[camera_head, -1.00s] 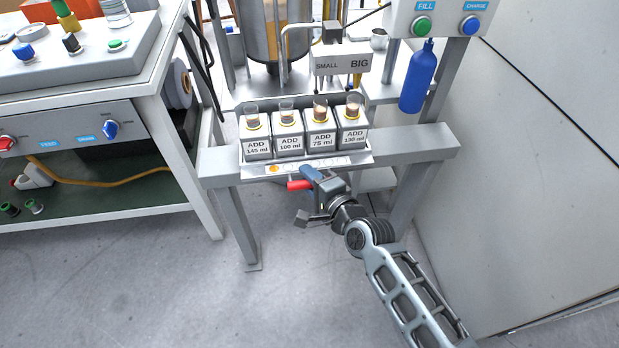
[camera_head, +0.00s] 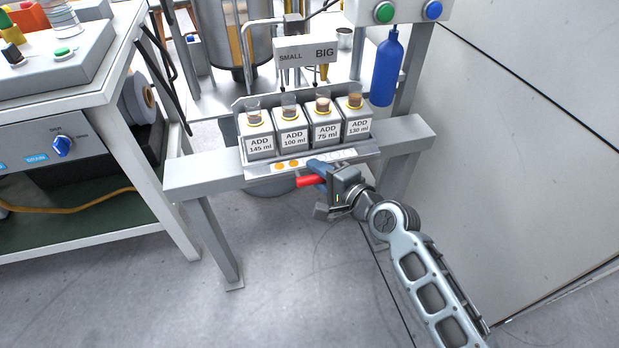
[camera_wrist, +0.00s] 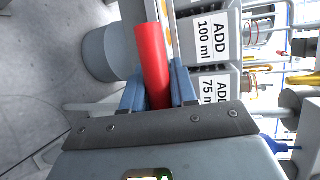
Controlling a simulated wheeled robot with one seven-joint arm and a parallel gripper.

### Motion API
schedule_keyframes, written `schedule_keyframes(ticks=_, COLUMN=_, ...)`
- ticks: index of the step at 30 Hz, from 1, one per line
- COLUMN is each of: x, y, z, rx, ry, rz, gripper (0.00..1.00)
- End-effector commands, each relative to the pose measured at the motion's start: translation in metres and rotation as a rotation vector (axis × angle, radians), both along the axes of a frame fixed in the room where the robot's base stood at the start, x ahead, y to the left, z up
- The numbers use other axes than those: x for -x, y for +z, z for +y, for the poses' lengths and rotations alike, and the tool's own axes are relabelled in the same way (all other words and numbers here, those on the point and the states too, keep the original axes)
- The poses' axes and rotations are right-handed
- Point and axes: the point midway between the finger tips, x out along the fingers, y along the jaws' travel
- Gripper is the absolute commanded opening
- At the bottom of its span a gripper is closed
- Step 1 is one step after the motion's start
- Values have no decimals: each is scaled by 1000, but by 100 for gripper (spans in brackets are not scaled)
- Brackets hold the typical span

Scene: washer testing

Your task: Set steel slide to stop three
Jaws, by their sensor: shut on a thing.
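The steel slide (camera_head: 310,165) is a metal tray on the crossbeam, carrying several grey boxes with clear cups, labelled ADD 145, 100, 75 and 130 ml. Its front strip shows two orange dots to the left of the red handle (camera_head: 309,181). My gripper (camera_head: 317,172) is shut on this handle at the slide's front edge. In the wrist view the handle (camera_wrist: 152,55) sits between both blue fingers, its end sticking out past them. The SMALL/BIG sign (camera_head: 306,52) hangs behind and above, about over the second and third boxes. Part of the strip is hidden by my gripper.
The crossbeam (camera_head: 205,180) extends clear on both sides of the slide. A blue bottle (camera_head: 388,70) hangs at the right under the button panel (camera_head: 410,12). A workbench (camera_head: 150,190) stands at the left. A large pale panel is at the right.

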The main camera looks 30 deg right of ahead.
Motion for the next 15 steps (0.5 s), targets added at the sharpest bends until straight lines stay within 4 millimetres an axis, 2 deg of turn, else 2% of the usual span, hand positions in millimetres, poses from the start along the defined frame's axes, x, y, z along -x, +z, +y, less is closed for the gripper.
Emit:
schedule_keyframes(ticks=5, x=0, y=-1, z=1, rx=0, ry=1, rz=3, gripper=0)
schedule_keyframes(ticks=6, x=0, y=-1, z=1, rx=0, ry=1, rz=3, gripper=31)
schedule_keyframes(ticks=11, x=0, y=0, z=1, rx=0, ry=2, rz=2, gripper=46)
schedule_keyframes(ticks=15, x=0, y=0, z=1, rx=0, ry=2, rz=2, gripper=48)
